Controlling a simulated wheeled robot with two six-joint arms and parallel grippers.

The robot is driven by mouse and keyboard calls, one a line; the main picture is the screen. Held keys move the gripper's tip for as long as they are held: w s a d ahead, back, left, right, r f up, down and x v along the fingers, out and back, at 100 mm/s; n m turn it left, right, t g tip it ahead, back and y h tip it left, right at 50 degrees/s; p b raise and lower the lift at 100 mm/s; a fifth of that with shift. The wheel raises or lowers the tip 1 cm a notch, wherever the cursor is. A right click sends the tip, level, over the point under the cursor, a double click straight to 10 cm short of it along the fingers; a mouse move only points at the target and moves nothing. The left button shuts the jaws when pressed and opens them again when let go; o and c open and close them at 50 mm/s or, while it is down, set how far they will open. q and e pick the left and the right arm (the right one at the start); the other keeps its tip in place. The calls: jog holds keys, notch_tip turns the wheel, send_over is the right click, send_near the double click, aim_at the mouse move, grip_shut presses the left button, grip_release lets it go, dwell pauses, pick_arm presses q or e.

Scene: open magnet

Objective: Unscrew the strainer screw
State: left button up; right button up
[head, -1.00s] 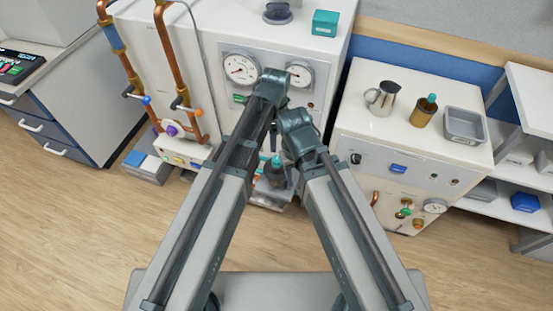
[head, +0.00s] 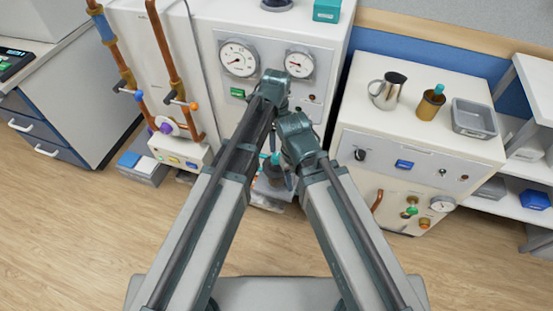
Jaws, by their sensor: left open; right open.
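A copper pipe (head: 171,60) with a lower branch, small valves and a purple round part (head: 166,127) runs down the front of the white cabinet at the left. I cannot tell for sure which fitting holds the strainer screw. My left gripper (head: 273,140) hangs in front of the cabinet, below its pressure gauges, to the right of the pipes. It is open and apart from them, partly hidden by my arms. My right gripper (head: 289,180) is lower and a little to the right. It is open, with its fingers small and dark in the view.
Two gauges (head: 238,59) sit on the white cabinet. A second cabinet (head: 420,150) at the right carries a metal jug (head: 388,91), a brown pot (head: 431,103) and a grey tray (head: 474,118). A small box unit (head: 180,150) stands below the pipes. The wooden floor (head: 80,230) is clear at left.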

aim_at(276, 156)
pick_arm(q)
notch_tip(276, 156, down, 9)
jog(key=b, duration=0.8)
jog(key=shift+c, duration=0.3)
grip_shut()
